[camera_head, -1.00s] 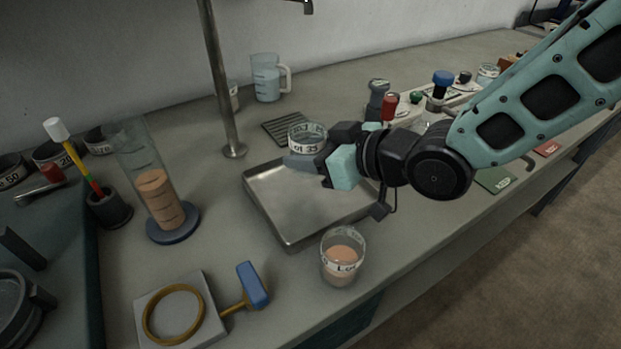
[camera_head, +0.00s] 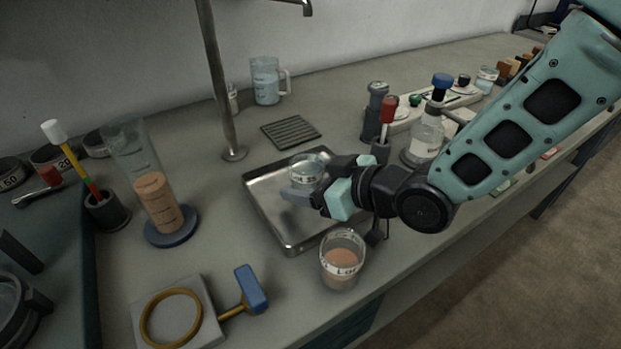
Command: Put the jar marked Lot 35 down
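The jar marked Lot 35 (camera_head: 306,168) is a small clear glass jar with a white label band; only part of its label shows now. My gripper (camera_head: 306,190) is at the jar, with its dark fingers around the lower part. The jar is upright over the metal tray (camera_head: 274,214). I cannot tell whether its base touches the tray, because the fingers hide it.
A glass with orange-brown contents (camera_head: 342,260) stands just in front of the tray. A tap post (camera_head: 222,90) and a ribbed dark mat (camera_head: 291,131) are behind it. A graduated cylinder (camera_head: 157,200) stands left. The tray's left part is bare.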

